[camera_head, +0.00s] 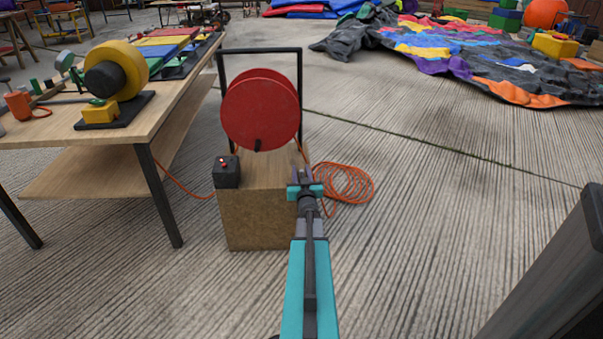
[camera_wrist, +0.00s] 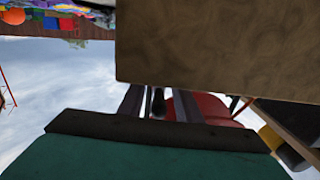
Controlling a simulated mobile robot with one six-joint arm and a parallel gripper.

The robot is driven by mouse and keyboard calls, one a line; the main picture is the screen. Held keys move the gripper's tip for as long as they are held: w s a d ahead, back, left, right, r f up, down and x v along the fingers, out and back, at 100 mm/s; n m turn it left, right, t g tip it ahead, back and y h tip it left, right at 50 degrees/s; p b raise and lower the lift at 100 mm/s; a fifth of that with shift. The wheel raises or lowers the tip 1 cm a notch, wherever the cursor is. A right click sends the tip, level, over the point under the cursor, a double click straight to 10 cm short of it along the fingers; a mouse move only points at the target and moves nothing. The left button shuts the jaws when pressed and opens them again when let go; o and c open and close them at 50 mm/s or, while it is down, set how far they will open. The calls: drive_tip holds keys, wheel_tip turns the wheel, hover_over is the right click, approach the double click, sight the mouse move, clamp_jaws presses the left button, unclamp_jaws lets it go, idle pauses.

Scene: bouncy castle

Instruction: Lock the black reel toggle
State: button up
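The red reel (camera_head: 262,108) stands in a black frame on a wooden box (camera_head: 258,222). The black toggle (camera_head: 257,145) sticks out at the reel's lower edge. My gripper (camera_head: 303,174) is at the box's right side, right of and below the toggle and apart from it. In the wrist view the fingers of my gripper (camera_wrist: 158,104) are spread with a gap between them. A dark upright piece, probably the toggle (camera_wrist: 158,103), shows in that gap, with the red reel (camera_wrist: 212,108) behind the right finger. The toggle's exact setting is too small to tell.
A small black control box (camera_head: 227,174) with red buttons sits at the wooden box's left edge. A workbench (camera_head: 150,125) with a yellow blower stands left. An orange cable coil (camera_head: 343,183) lies on the floor right of the box.

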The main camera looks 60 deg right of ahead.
drive_tip(key=shift+c, duration=0.3)
clamp_jaws()
